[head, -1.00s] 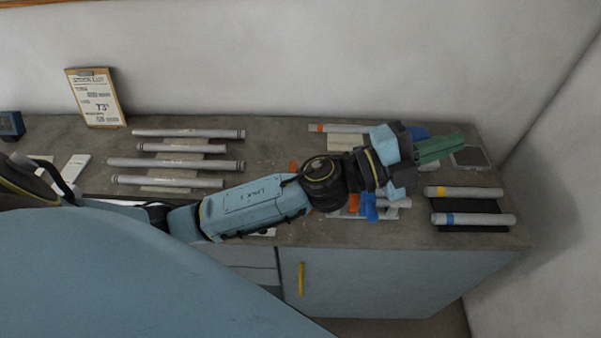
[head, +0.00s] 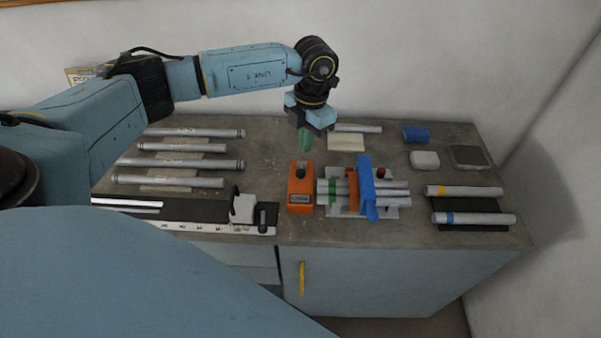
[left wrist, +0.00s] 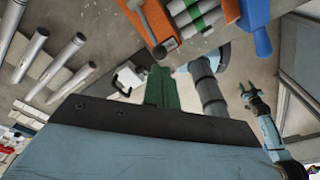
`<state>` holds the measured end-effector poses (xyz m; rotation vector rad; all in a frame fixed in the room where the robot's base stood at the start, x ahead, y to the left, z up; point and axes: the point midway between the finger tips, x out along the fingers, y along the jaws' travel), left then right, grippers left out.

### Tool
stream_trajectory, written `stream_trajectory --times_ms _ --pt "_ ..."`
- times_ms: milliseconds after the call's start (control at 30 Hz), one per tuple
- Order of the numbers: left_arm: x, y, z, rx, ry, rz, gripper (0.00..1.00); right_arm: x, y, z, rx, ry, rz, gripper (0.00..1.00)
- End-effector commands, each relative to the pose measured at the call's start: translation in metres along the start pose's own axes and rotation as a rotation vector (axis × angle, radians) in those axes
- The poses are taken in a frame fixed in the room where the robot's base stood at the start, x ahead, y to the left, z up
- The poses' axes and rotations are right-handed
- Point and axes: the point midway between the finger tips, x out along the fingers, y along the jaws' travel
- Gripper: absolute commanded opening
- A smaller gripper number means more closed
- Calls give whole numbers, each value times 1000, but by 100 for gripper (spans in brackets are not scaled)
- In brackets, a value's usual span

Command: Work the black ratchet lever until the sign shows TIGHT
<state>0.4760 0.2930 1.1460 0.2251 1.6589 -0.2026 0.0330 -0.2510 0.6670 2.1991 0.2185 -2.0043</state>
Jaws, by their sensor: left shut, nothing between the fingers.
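The orange ratchet unit (head: 301,190) stands on the bench, left of the clamped tubes. A short dark lever (head: 300,168) is on its top and appears upright. A small sign (head: 300,198) is on its front, with lettering too small to read. My left gripper (head: 306,138) has green fingers, shut and empty, above and behind the unit, apart from the lever. In the left wrist view the left fingers (left wrist: 160,86) point toward the bench, with the orange unit (left wrist: 145,20) beyond them. My right gripper (left wrist: 247,88) shows small there, its fingers apart, away from the bench items.
A blue clamp (head: 366,187) and an orange piece hold several tubes on a plate right of the unit. A white block (head: 243,208) with a black handle is on the rail at left. Loose tubes (head: 185,165) lie farther left; two more (head: 470,219) lie right.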

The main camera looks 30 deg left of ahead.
Motion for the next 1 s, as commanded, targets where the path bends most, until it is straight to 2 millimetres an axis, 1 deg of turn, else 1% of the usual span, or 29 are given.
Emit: stream_trajectory --times_ms 300,467,567,900,1000 --pt "0 0 0 0 1 1 0 0 0 0 0 -1 0 45" --pt "6 0 0 1 2 0 0 4 -1 1 1 -1 -1 45" --pt "14 0 0 1 2 0 0 9 -2 1 1 -1 -2 45" --pt "57 0 0 1 2 0 0 35 -4 3 1 -1 -4 45" --pt "66 0 0 1 1 -1 0 40 -4 4 1 -1 -4 45"
